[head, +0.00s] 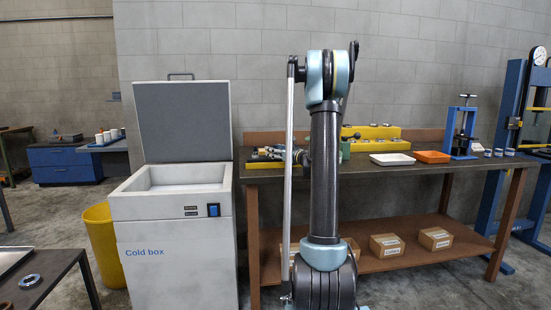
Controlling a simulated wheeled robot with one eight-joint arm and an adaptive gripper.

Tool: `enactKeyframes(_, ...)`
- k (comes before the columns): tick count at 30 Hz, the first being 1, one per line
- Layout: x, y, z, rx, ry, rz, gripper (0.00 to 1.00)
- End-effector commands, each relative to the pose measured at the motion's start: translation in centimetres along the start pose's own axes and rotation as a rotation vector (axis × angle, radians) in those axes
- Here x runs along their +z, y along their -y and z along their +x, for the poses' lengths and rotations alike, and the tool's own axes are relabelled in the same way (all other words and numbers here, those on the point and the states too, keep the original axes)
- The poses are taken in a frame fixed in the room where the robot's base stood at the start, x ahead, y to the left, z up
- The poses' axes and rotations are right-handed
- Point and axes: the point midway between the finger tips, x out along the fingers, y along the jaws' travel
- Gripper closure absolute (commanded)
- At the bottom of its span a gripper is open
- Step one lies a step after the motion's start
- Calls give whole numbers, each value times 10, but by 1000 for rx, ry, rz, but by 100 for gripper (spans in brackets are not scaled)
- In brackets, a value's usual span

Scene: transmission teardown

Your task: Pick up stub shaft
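I cannot pick out the stub shaft with certainty. A cluster of dark and metallic parts (268,154) lies on the left end of the long workbench (420,166), partly behind my arm; some look like shafts or gears, but they are too small to tell apart. My arm stands upright in the middle of the view, in front of the bench, and hides part of it. My gripper cannot be made out, so its state and anything in it do not show.
An open cold box (172,250) stands left of my arm, with a yellow bin (103,243) beside it. The bench holds a white tray (392,159), an orange tray (432,157) and a blue press (462,130). A metal ring (30,281) lies on the near-left table.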

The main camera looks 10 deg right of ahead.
Motion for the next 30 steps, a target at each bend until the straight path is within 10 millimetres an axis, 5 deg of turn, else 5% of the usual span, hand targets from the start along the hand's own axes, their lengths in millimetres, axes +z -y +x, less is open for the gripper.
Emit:
enactKeyframes(2, 0, 0, 0, 0, 0, 0, 42)
enactKeyframes(10, 0, 0, -1, 0, 0, 0, 100)
enactKeyframes(22, 7, 0, -1, -1, 0, 0, 100)
enactKeyframes(30, 46, 0, -1, -1, 0, 0, 100)
